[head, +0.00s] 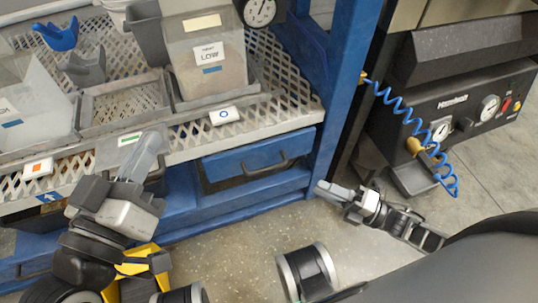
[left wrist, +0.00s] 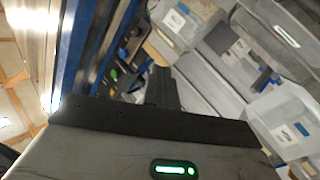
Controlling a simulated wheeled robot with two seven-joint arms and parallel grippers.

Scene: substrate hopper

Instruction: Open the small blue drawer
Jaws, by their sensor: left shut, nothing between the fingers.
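The small blue drawer (head: 258,155) sits under the mesh shelf, left of the blue upright post in the head view. It has a black bar handle (head: 268,168) on its front, and it looks closed. My left gripper (head: 152,150) is shut and empty, over the shelf's front edge, left of the drawer and apart from its handle. Its dark fingers also show in the left wrist view (left wrist: 161,88); the drawer cannot be made out there. My right gripper (head: 332,190) is low, right of the drawer near the post's foot. Whether its fingers are open is unclear.
The mesh shelf (head: 289,101) carries a clear bin marked LOW (head: 207,62), empty trays (head: 126,104) and blue and grey scoops. The blue post (head: 344,80) stands right of the drawer. A black machine (head: 455,105) with a coiled blue hose (head: 400,105) is further right. Floor in front is partly clear.

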